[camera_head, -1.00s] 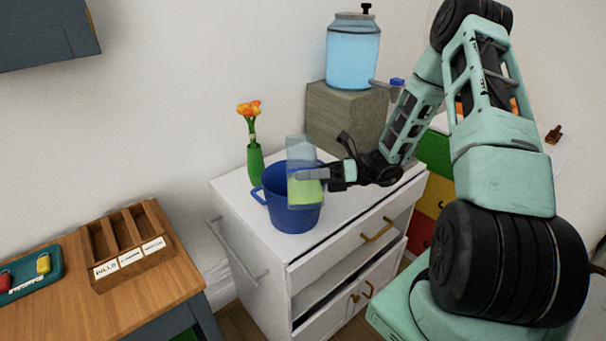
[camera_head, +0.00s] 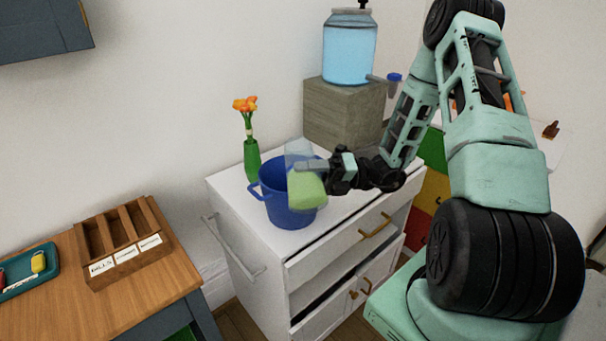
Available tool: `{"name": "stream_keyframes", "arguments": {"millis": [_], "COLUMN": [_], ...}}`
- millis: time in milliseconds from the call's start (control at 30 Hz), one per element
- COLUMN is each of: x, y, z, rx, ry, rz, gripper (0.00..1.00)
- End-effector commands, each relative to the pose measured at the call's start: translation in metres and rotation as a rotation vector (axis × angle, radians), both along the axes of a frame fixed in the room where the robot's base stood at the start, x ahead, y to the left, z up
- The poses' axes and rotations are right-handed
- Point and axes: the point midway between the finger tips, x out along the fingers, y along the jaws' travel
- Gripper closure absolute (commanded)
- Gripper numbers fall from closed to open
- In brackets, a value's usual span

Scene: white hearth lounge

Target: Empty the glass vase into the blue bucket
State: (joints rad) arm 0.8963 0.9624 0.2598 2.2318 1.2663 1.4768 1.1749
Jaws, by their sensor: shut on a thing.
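The glass vase (camera_head: 307,187) is clear, with light green liquid in its lower part. My gripper (camera_head: 312,166) is shut on it and holds it in front of and above the right side of the blue bucket's opening. The vase is tilted a little. The blue bucket (camera_head: 285,210) stands upright on the white cabinet top. The vase hides the right part of its rim, and I cannot see what is inside it.
A green vase with orange flowers (camera_head: 252,160) stands behind the bucket on the white cabinet (camera_head: 230,187). A drink dispenser (camera_head: 349,50) sits on a wooden block (camera_head: 343,112) at the back. A wooden table at left holds an organiser (camera_head: 123,243) and a teal tray (camera_head: 30,283).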

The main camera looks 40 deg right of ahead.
Motion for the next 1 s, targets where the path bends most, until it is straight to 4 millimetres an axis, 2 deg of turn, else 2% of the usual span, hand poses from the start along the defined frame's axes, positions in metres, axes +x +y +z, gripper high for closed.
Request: {"name": "stream_keyframes", "arguments": {"millis": [1000], "x": [-0.0005], "y": [-0.0041], "z": [0.0057], "rx": [0.071], "ry": [0.129], "rz": [0.001], "gripper": [0.76]}}
